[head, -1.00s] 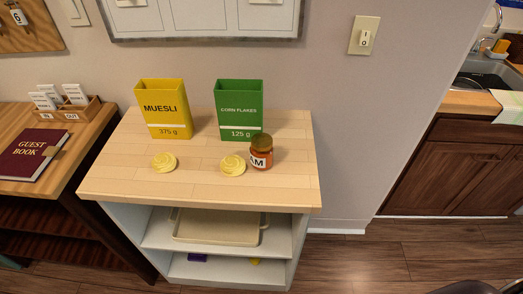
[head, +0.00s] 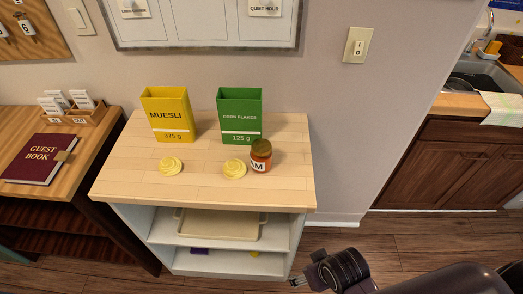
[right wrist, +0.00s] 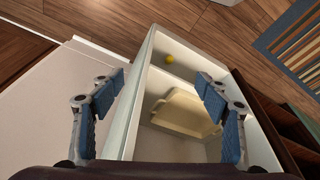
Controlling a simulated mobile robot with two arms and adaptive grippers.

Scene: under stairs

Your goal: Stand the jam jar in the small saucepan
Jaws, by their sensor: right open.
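The jam jar (head: 261,156), orange-red with a dark olive lid and a white label, stands upright on the wooden top of the shelf unit, at its right part. I see no saucepan in either view. My right gripper (head: 297,281) is low in front of the unit's right side in the head view. In the right wrist view its two blue-padded fingers (right wrist: 160,84) are wide apart with nothing between them. My left gripper is not in view.
A beige tray (head: 217,229) lies on the shelf below. A desk with a guest book (head: 39,158) stands left; a sink counter (head: 463,104) stands right.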

